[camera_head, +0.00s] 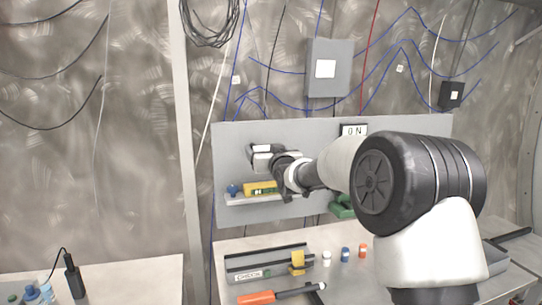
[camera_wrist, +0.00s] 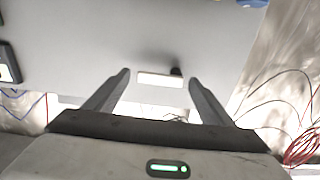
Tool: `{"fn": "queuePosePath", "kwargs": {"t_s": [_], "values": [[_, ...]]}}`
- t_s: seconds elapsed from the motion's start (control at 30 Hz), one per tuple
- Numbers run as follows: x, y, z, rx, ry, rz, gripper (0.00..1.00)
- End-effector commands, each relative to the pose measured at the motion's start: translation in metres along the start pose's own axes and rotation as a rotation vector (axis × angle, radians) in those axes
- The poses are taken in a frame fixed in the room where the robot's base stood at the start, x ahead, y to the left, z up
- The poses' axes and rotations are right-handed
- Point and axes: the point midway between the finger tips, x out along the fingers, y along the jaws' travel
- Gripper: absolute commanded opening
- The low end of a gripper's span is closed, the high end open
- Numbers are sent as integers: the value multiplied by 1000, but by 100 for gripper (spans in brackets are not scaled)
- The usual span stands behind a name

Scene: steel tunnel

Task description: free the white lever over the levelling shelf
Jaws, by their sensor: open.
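The white lever (camera_wrist: 160,80) shows in the wrist view as a short white bar against the grey panel, with a dark round part behind its right end. My gripper (camera_wrist: 158,77) is open, with one finger on each side of the bar. I cannot tell whether either finger touches it. In the head view my gripper (camera_head: 262,158) is at the panel, above the levelling shelf (camera_head: 235,200). There I cannot clearly separate the lever from my gripper. A yellow level (camera_head: 260,188) and a blue ball (camera_head: 233,189) are on the shelf, whose right part my arm hides.
The grey panel (camera_head: 400,125) carries an ON sign (camera_head: 353,130) and a green part (camera_head: 342,206), partly behind my arm. Below, the bench holds a rail with a yellow block (camera_head: 297,262), an orange-handled tool (camera_head: 257,297) and several small bottles (camera_head: 345,254). Red wires (camera_wrist: 302,145) hang at the right.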

Motion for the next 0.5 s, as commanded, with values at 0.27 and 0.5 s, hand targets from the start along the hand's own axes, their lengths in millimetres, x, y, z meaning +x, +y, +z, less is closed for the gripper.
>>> {"fn": "queuePosePath", "kwargs": {"t_s": [0.27,0.5], "values": [[-51,0,-1,-2,2,1,76],[-111,1,-1,-3,2,2,76]]}}
